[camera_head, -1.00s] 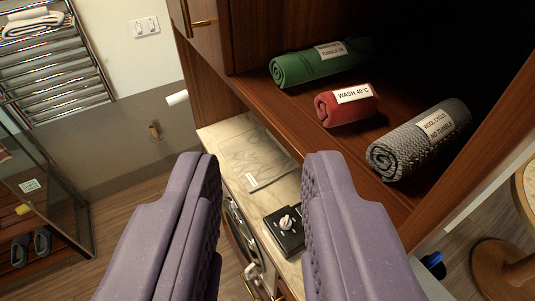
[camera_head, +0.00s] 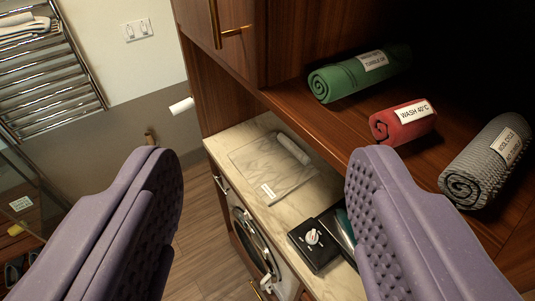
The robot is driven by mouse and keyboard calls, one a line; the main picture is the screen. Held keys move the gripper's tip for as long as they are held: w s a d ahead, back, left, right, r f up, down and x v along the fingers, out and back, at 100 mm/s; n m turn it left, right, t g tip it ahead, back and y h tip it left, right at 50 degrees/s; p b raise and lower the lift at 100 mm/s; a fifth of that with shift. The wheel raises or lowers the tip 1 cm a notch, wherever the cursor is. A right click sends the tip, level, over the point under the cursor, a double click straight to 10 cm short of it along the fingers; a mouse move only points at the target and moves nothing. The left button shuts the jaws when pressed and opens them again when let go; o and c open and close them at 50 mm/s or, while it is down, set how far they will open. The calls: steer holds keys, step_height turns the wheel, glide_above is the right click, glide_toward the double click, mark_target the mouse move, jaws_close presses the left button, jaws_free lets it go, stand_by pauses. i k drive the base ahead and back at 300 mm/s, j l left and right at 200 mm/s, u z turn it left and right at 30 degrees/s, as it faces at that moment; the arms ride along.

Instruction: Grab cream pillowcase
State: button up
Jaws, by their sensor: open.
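A small pale cream roll (camera_head: 293,148) lies on the marble counter, at the far edge of a flat, see-through bag (camera_head: 262,172) with a white label; it may be the cream pillowcase, but I cannot read a label on it. My gripper (camera_head: 266,158) is open wide and empty, with its two purple padded fingers at the left and right. The roll and the bag show in the gap between the fingers, beyond the tips and touched by neither.
Green (camera_head: 360,74), red (camera_head: 404,122) and grey (camera_head: 485,163) rolled towels lie on the wooden shelf at the right. A black box with a dial (camera_head: 314,240) stands on the counter. A washing machine (camera_head: 252,240) sits under it. A cabinet handle (camera_head: 222,30) juts out above.

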mark_target(272, 165)
steer(key=i+j+z, duration=0.1)
steer(key=j, duration=0.4)
steer(key=i+j+z, duration=0.15)
steer(key=j, duration=0.3)
steer(key=i+j+z, duration=0.1)
steer(key=j, duration=0.4)
